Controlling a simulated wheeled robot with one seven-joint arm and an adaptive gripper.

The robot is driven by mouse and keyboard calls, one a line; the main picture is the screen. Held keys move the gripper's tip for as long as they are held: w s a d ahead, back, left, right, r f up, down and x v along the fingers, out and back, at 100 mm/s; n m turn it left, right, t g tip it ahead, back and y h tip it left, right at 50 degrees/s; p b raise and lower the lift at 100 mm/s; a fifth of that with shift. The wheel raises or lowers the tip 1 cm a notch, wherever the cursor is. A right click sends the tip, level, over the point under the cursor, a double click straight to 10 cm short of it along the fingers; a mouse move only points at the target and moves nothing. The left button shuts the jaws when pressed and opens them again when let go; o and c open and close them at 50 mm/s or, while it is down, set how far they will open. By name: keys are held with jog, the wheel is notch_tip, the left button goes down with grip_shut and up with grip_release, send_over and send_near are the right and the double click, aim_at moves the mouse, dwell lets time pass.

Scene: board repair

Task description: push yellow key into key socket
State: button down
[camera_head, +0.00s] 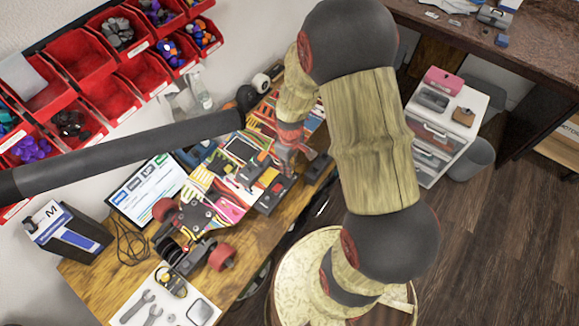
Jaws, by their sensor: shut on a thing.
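My gripper (288,170) points down over the electric skateboard on the wooden workbench. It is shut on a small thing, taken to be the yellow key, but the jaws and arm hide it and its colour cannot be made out. Just below and left of the fingertips is a dark box (268,198) with a small yellow-orange patch and a red part on top. The key socket cannot be told apart at this size. The gripper is close to this box; whether the held thing touches it cannot be seen.
The colourful skateboard (196,214) with red wheels lies along the workbench (92,276). A tablet (146,190) leans at the back, beside a dark box (67,235). Wrenches lie on a white mat (137,309). Red bins (108,95) hang on the wall. A stool (300,262) stands in front.

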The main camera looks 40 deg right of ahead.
jog(key=shift+f, duration=0.4)
dwell(0.4)
jog(key=c, duration=1.7)
grip_release()
jog(key=o, duration=0.4)
jog(key=shift+r, duration=0.35)
jog(key=shift+r+p, duration=0.3)
jog(key=shift+r, duration=0.05)
jog(key=shift+r+p, duration=0.75)
jog(key=shift+r, duration=0.25)
jog(key=shift+r+p, duration=2.1)
jog(key=shift+r, duration=0.8)
